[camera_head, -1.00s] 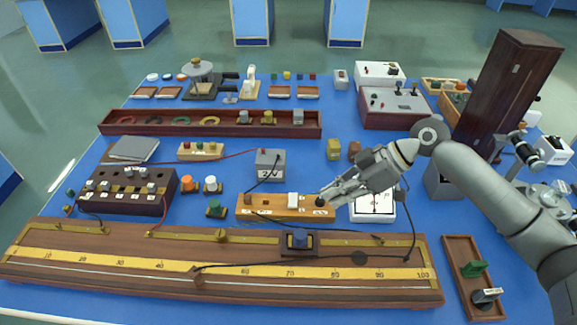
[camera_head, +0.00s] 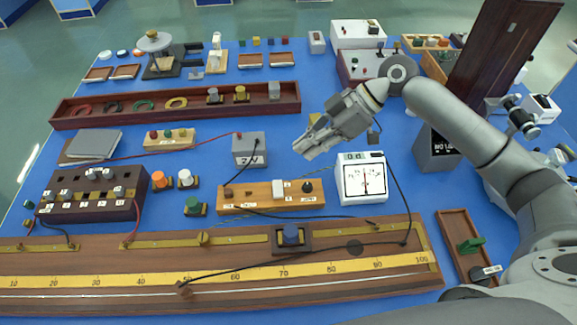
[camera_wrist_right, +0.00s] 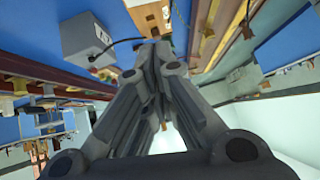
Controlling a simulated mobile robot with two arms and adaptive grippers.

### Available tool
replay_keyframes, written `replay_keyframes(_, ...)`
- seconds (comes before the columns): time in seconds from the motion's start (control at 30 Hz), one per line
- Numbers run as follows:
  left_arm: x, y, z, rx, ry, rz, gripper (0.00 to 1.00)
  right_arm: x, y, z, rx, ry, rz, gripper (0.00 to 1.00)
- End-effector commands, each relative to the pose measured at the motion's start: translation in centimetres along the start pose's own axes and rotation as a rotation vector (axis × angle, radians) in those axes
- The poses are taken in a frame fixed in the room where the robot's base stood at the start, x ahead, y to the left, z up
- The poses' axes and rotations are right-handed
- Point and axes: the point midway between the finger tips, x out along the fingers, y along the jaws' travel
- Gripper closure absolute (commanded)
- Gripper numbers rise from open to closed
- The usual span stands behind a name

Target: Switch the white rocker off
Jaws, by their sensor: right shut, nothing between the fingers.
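The white rocker (camera_head: 278,189) sits on a wooden board (camera_head: 246,197) in the middle of the blue table, between a brown terminal at the left and a black knob (camera_head: 307,187) at the right. Which way the rocker is tilted is too small to tell. My right gripper (camera_head: 302,150) is shut and empty, above and behind the right part of the board, apart from the rocker. In the right wrist view its fingers (camera_wrist_right: 158,60) are together. My left gripper is not in view.
A white meter (camera_head: 361,195) stands right of the board, and a grey 2 V box (camera_head: 249,149) behind it. A long scaled wooden bench (camera_head: 130,290) lies in front. Black leads cross the bench and table. A tall brown case (camera_head: 500,60) stands at the right.

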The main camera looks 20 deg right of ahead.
Motion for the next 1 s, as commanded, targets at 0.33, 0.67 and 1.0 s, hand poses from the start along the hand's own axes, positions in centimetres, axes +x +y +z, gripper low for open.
replay_keyframes(0.33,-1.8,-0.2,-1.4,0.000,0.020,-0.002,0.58,6.3,-0.1,-0.2,0.001,0.001,-0.004,1.00)
replay_keyframes(0.67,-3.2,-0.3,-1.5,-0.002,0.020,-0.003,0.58,11.3,-0.1,1.8,0.004,-0.001,-0.002,1.00)
replay_keyframes(1.0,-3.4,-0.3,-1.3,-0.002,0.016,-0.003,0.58,12.4,0.0,2.9,0.001,-0.001,0.000,1.00)
